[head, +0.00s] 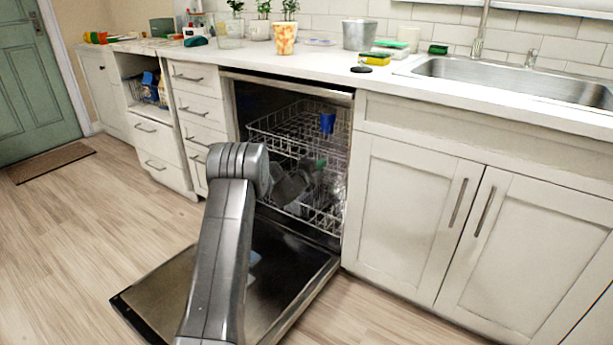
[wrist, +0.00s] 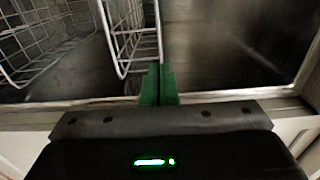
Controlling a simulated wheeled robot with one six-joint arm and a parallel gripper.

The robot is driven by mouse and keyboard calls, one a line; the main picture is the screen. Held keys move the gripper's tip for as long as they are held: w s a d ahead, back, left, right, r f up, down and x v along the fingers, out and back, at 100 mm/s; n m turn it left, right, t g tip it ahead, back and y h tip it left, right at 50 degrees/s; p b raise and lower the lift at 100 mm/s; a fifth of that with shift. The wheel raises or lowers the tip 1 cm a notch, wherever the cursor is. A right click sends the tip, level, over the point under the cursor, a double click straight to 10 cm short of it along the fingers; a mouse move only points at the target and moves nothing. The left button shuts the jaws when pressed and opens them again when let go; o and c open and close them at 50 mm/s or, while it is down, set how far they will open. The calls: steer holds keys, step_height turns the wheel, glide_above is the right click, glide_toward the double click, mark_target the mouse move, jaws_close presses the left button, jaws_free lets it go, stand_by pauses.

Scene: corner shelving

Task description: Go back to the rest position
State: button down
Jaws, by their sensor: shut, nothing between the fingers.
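My gripper (wrist: 160,80) shows in the wrist view with its two green fingers together and nothing between them. The fingertips are close to a white wire rack (wrist: 148,60) of the dishwasher; I cannot tell whether they touch it. In the head view my arm reaches into the open dishwasher, and the green fingers (head: 320,164) show small at the racks. The dishwasher door (head: 165,290) is folded down, partly hidden behind my arm. A blue cup (head: 327,123) is in the upper rack (head: 285,125).
A white counter (head: 320,62) with plants, a patterned cup (head: 284,38), a metal pot (head: 359,35) and sponges runs above. Drawers (head: 196,105) stand left of the dishwasher and cabinet doors (head: 395,205) right.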

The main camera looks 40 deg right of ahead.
steer(key=p+v, duration=0.1)
steer(key=v, duration=0.6)
steer(key=shift+a, duration=0.2)
steer(key=shift+d, duration=0.15)
